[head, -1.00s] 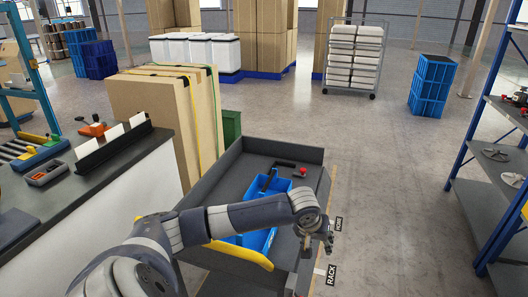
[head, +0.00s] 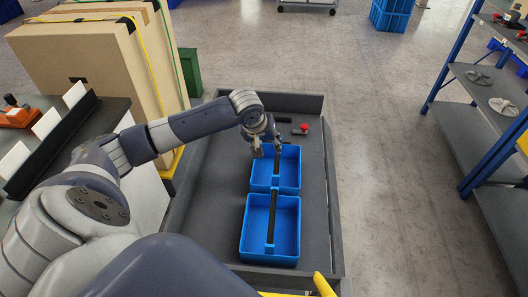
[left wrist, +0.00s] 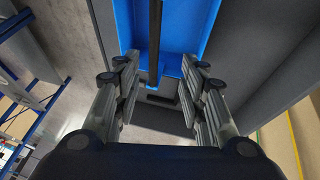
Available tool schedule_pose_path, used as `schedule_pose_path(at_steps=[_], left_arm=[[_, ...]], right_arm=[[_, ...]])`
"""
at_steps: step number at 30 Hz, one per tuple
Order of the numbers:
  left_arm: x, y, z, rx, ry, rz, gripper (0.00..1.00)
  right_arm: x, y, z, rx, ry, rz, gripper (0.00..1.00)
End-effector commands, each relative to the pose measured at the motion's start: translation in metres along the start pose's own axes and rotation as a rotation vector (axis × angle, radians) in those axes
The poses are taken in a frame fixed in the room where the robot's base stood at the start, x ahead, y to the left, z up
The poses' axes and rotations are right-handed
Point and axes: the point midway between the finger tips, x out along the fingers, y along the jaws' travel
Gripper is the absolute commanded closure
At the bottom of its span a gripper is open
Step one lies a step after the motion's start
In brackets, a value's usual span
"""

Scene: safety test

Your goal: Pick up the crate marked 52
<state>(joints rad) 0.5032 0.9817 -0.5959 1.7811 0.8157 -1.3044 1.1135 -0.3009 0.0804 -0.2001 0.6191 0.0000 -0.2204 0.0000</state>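A blue crate (head: 298,226) with two open sections lies in the dark grey cart tray; whether it is one piece or two bins is unclear. A black bar (head: 270,218) runs lengthwise over it. No number 52 is readable. My left gripper (head: 266,149) is at the crate's far end, near the bar's far end. In the left wrist view its fingers (left wrist: 158,72) are wide apart, with the black bar (left wrist: 155,35) showing between them and blue crate floor (left wrist: 178,25) beyond. The gripper holds nothing. My right gripper is not in view.
The dark grey cart tray (head: 318,190) has raised walls and a red knob (head: 304,127) near its far end. Brown cardboard boxes (head: 90,60) and a counter stand left. A blue-framed shelf (head: 465,110) stands right. The floor between cart and shelf is clear.

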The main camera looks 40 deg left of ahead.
Motion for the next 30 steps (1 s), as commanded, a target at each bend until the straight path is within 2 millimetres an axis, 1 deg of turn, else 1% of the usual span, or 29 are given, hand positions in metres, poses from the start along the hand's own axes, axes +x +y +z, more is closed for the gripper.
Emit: schedule_pose_path(at_steps=[3, 7, 9, 14, 24, 27, 30], left_arm=[[0.021, 0.001, 0.002, -0.001, -0.005, 0.000, 0.62], [0.039, 0.000, 0.001, -0.002, -0.003, -0.001, 0.62], [0.046, 0.000, 0.000, -0.002, -0.002, -0.002, 0.62], [0.054, 0.001, 0.000, 0.000, -0.002, -0.002, 0.62], [0.095, 0.005, -0.003, 0.000, -0.002, -0.002, 0.62], [0.101, 0.004, -0.003, 0.000, 0.000, -0.002, 0.62], [0.102, 0.004, -0.003, 0.001, 0.000, -0.002, 0.62]], right_arm=[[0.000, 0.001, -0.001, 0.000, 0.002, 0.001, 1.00], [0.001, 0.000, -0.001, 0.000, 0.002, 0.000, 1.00], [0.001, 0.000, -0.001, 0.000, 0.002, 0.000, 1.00], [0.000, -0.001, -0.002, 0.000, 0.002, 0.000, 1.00], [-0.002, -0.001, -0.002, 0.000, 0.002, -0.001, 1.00], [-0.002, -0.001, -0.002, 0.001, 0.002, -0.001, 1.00], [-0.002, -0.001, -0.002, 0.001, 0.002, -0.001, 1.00]])
